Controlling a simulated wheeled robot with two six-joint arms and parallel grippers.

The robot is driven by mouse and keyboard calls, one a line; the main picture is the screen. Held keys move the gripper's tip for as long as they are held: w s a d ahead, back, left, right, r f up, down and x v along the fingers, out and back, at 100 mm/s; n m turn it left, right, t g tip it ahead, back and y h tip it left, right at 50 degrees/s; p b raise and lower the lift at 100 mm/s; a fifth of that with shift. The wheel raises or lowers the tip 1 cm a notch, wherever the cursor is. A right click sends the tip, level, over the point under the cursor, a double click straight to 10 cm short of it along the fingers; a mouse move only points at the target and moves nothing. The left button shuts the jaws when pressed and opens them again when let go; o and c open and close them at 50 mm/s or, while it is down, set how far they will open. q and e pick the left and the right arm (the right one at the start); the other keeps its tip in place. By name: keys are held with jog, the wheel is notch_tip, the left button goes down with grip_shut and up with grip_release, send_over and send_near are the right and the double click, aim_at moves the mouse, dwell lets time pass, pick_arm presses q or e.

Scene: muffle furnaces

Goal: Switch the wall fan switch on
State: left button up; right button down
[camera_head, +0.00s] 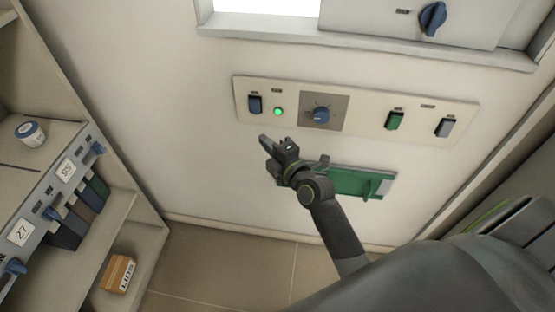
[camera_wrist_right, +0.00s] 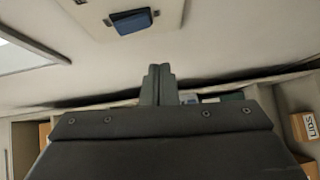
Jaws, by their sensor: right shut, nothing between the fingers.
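A pale wall panel (camera_head: 360,108) carries several controls. A dark blue rocker switch (camera_head: 255,104) is at its left end, beside a lit green lamp (camera_head: 278,111). A blue knob (camera_head: 321,114) sits on a grey plate, then a green rocker (camera_head: 395,120) and a grey-blue rocker (camera_head: 444,127) to the right. Labels are too small to read, so I cannot tell which is the fan switch. My right gripper (camera_head: 265,141) is shut and empty, below the left rocker and apart from it. In the right wrist view, its fingers (camera_wrist_right: 159,84) point below a blue switch (camera_wrist_right: 132,22).
A green holder (camera_head: 350,182) is on the wall below the panel, behind my right arm. A window ledge (camera_head: 260,30) and a box with a blue knob (camera_head: 432,18) are above. Shelves (camera_head: 125,215) with a tub and a carton (camera_head: 118,273) stand at left.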

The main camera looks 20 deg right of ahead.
jog(key=s, duration=0.1)
jog(key=s+b, duration=0.1)
jog(key=s, duration=0.3)
jog(key=shift+d+f, duration=0.15)
jog(key=shift+d, duration=0.2)
jog(key=shift+w, duration=0.1)
jog(key=shift+f, duration=0.15)
